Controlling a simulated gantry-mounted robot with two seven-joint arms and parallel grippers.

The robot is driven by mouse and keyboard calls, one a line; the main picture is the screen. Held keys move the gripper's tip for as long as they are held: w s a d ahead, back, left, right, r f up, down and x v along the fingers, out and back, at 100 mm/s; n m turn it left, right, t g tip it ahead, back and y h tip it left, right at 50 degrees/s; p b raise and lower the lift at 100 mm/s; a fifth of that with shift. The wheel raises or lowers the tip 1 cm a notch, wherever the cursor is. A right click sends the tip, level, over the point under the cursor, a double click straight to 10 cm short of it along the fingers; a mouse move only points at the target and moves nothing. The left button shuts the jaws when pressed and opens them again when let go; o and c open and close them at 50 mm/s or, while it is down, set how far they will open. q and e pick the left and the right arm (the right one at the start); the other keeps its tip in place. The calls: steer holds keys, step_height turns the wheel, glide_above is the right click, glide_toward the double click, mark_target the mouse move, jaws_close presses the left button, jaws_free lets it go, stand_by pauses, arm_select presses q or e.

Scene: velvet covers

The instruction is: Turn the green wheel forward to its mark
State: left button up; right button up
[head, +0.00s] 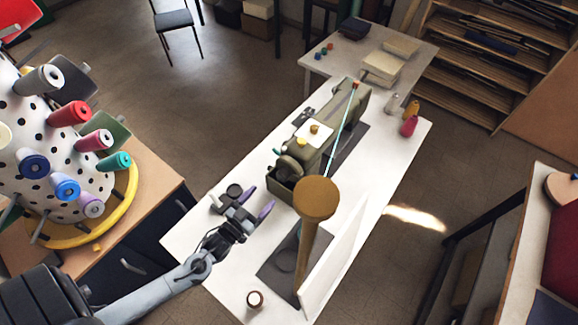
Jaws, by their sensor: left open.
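An olive-green sewing machine (335,118) stands on the white table. A rounded olive part at its near end, which looks like the green wheel (289,166), sits low on the left side. Its mark is too small to make out. My left gripper (258,202) reaches in from the lower left over the table, with two purple-tipped fingers spread apart and nothing between them. It is short of the wheel, apart from it, on the near left side. My right gripper is out of view.
A tan round-topped post (315,197) and a white upright panel (335,262) stand right of my left gripper. A small brown-rimmed round item (255,299) lies near the front. A dotted cone with several thread spools (66,188) stands left.

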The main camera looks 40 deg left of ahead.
mark_target(280, 178)
arm_select(q)
steer(key=shift+m, duration=0.3)
steer(key=w+f, duration=0.1)
steer(key=w, duration=0.2)
steer(key=w+f+b, duration=0.1)
steer(key=w, duration=0.3)
steer(key=w+f+b, duration=0.1)
steer(key=w, duration=0.3)
steer(key=shift+w+a, duration=0.25)
steer(key=shift+a, duration=0.15)
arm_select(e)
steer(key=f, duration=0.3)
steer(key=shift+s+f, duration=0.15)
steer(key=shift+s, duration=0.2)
arm_select(q)
steer(key=c, duration=1)
steer(key=shift+c, duration=0.2)
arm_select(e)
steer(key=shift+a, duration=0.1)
arm_select(q)
steer(key=shift+n, duration=0.4)
